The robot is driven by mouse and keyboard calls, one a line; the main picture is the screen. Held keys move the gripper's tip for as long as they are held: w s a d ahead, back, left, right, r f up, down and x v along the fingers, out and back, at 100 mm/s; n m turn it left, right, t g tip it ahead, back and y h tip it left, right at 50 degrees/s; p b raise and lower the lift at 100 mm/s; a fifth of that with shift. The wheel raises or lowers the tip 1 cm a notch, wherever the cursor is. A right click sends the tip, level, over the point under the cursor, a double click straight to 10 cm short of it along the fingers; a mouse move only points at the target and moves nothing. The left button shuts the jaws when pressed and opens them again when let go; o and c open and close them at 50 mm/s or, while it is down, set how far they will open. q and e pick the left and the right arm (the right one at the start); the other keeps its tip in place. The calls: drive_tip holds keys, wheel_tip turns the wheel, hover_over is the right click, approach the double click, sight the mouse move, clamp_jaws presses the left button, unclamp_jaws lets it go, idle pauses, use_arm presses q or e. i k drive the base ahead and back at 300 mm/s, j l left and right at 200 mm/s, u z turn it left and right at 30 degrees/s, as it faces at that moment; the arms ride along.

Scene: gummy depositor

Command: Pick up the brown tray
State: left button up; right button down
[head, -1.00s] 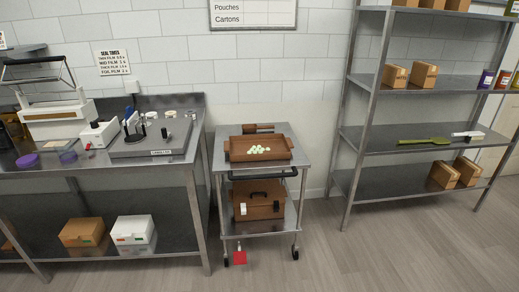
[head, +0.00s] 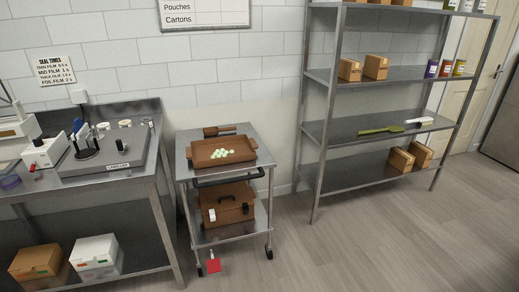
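The brown tray (head: 205,163) lies on the top shelf of a small metal cart, near the middle left of the head view. Several pale green round pieces (head: 223,154) lie in it, heaped towards its middle. A brown wooden-looking tool with a handle (head: 219,131) lies behind the tray on the same cart top. Neither of my grippers shows in the head view.
The wheeled cart (head: 236,239) has a black push handle in front and a brown case (head: 228,208) below. A steel workbench (head: 134,179) stands close on its left, a shelf rack (head: 344,177) on its right.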

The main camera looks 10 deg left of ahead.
sight(206, 154)
drive_tip(key=i+j+z, duration=0.3)
drive_tip(key=j+z, duration=0.3)
drive_tip(key=j, duration=0.15)
drive_tip(key=i+j, duration=0.1)
drive_tip(key=j, duration=0.35)
drive_tip(key=i+j+z, duration=0.15)
drive_tip(key=j, duration=0.75)
drive_tip(key=i+j+z, duration=0.1)
drive_tip(key=j, duration=0.35)
drive_tip(key=i, duration=0.05)
